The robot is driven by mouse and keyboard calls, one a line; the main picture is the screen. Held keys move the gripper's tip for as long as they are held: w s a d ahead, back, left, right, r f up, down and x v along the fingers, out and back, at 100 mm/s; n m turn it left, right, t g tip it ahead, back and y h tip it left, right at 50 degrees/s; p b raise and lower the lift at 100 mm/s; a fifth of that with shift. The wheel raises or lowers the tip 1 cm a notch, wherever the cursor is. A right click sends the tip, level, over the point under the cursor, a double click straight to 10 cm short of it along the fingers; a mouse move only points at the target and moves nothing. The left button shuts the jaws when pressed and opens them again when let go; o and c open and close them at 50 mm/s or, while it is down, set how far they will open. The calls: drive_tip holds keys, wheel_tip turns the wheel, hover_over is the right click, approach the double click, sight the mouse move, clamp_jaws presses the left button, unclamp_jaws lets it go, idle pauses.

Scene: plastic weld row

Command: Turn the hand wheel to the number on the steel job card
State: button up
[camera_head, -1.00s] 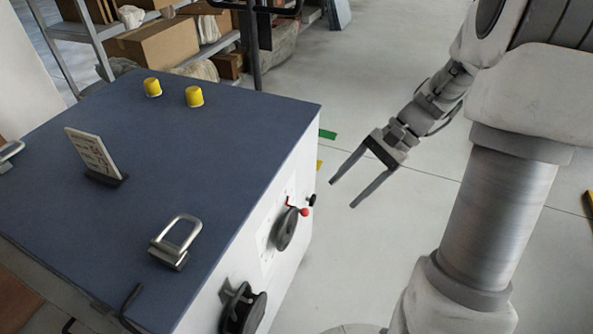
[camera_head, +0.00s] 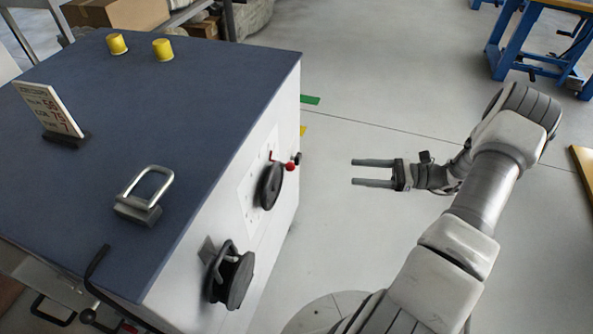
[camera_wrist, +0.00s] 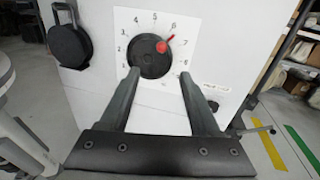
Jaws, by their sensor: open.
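The black hand wheel (camera_head: 271,186) is on the white side of a cabinet. Its red handle (camera_head: 290,166) shows at the upper right of the wheel. In the wrist view the wheel (camera_wrist: 150,58) sits in a printed dial plate (camera_wrist: 196,27) of numbers, with the red handle (camera_wrist: 163,46) near the 6. My gripper (camera_head: 354,171) is open and empty, pointing at the wheel from some distance to its right. The job card (camera_head: 50,108) stands in a dark holder on the blue cabinet top; it has several lines of red and dark print, too small to read surely.
A second black knob or reel (camera_head: 231,278) sticks out of the same side, nearer the front. A steel padlock-shaped piece (camera_head: 145,193) and two yellow caps (camera_head: 162,49) are on the cabinet top (camera_head: 215,95). The floor between my gripper and the cabinet is clear.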

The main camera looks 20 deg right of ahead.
drive_tip(key=b, duration=0.3)
hover_over(277, 187)
drive_tip(key=w+d, duration=0.1)
drive_tip(key=d, duration=0.5)
drive_tip(key=shift+w+a+f+t, duration=0.1)
drive_tip(key=shift+a+f+t, duration=0.05)
drive_tip(key=shift+f+t, duration=0.15)
drive_tip(key=shift+c, duration=0.3)
clamp_jaws()
drive_tip(key=shift+m, duration=0.3)
